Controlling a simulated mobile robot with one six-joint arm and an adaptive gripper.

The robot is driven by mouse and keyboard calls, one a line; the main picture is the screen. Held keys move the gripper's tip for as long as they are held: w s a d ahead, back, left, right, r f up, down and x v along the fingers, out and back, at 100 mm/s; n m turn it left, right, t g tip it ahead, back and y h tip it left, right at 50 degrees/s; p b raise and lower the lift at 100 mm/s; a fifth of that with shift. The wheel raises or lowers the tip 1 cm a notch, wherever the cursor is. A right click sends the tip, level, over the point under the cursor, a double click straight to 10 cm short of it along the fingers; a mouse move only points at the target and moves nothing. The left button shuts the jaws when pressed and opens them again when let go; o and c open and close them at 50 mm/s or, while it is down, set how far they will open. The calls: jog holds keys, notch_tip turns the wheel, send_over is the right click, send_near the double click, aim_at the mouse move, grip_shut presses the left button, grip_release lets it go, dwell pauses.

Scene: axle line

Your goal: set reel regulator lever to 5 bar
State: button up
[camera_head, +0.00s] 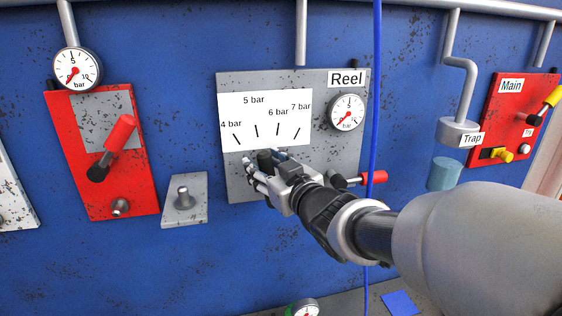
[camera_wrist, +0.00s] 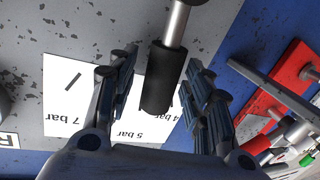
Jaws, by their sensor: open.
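The grey Reel panel (camera_head: 236,182) carries a white scale card (camera_head: 265,105) marked 4, 5, 6 and 7 bar. My gripper (camera_head: 258,170) is in front of the panel just below the card and hides most of the regulator lever in the head view. In the wrist view the lever (camera_wrist: 163,78) has a black grip on a metal rod, and it stands between the two open fingers of my gripper (camera_wrist: 158,72). A gap shows on both sides of the grip. The card (camera_wrist: 62,104) appears upside down there. Which mark the lever points at is unclear. The Reel gauge (camera_head: 347,113) needle points low, near 0.
A red-handled valve (camera_head: 374,178) sticks out right of my gripper. A blue hose (camera_head: 376,60) hangs close to my arm. A red panel (camera_head: 90,190) with a red-gripped lever (camera_head: 117,137) is on the left, and the Main panel (camera_head: 505,125) on the right.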

jog(key=v, duration=1.2)
jog(key=shift+a, duration=0.1)
jog(key=s+d+f+m+g+h+b, duration=0.1)
jog(key=s+d+f+m+h+b, duration=0.2)
jog(key=d+f+h+b, duration=0.35)
jog(key=s+d+f+m+g+h+b, duration=0.2)
jog(key=s+d+f+m+h+b, duration=0.15)
jog(key=d+f, duration=0.6)
jog(key=s+a+f+g+b, duration=0.1)
jog(key=s+f+g+b, duration=0.2)
jog(key=s+f, duration=0.5)
jog(key=s+a+f+m+g+y+b, duration=0.1)
jog(key=s+f+g+b, duration=0.3)
jog(key=s+f, duration=0.4)
jog(key=shift+s+a+f, duration=0.2)
jog(key=shift+a+f, duration=0.15)
jog(key=shift+f, duration=0.1)
